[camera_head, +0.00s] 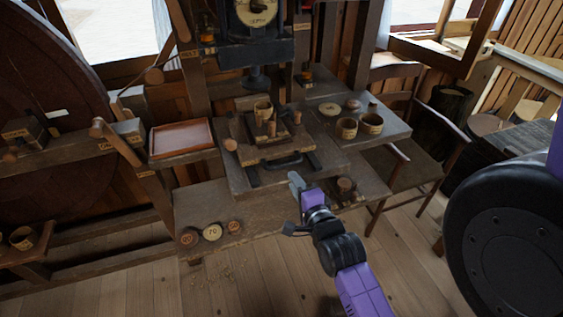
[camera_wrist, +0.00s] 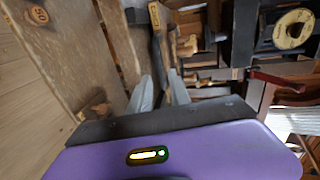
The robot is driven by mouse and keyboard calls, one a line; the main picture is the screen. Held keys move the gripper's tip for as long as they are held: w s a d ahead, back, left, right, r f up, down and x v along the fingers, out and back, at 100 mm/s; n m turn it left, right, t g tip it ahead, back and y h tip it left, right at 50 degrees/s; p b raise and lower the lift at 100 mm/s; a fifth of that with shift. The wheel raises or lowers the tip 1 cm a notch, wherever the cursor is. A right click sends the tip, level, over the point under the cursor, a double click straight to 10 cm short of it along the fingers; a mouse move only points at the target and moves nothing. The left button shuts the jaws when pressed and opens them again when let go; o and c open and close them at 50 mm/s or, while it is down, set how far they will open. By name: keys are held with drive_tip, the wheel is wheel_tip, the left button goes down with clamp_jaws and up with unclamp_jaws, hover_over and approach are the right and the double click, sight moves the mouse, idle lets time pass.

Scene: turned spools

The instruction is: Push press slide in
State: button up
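The press slide (camera_head: 240,140) is a wooden board under the press, drawn out toward the front. It carries a wooden cup (camera_head: 263,109) and small pegs. A dark bar handle (camera_head: 283,162) is on its front edge. My gripper (camera_head: 295,178) is just in front of and below the handle's right end. In the wrist view its two grey fingers (camera_wrist: 161,88) stand apart, with a dark bar (camera_wrist: 156,52), seemingly the handle, in line with the gap. I cannot tell whether they touch it. The press head (camera_head: 258,77) hangs above and behind the slide.
Numbered discs (camera_head: 212,231) lie on the lower shelf at left. A reddish tray (camera_head: 182,138) is left of the slide. Cups (camera_head: 347,128) and discs stand on the right board (camera_head: 390,128). A chair (camera_head: 415,165) is at right. The floor in front is mostly clear.

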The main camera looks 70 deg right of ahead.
sight(284, 166)
drive_tip(key=shift+p+x, duration=0.75)
drive_tip(key=shift+x, duration=3.15)
drive_tip(key=shift+c, duration=0.4)
drive_tip(key=shift+a, duration=0.1)
clamp_jaws()
drive_tip(key=shift+f, duration=0.1)
drive_tip(key=shift+w, duration=0.1)
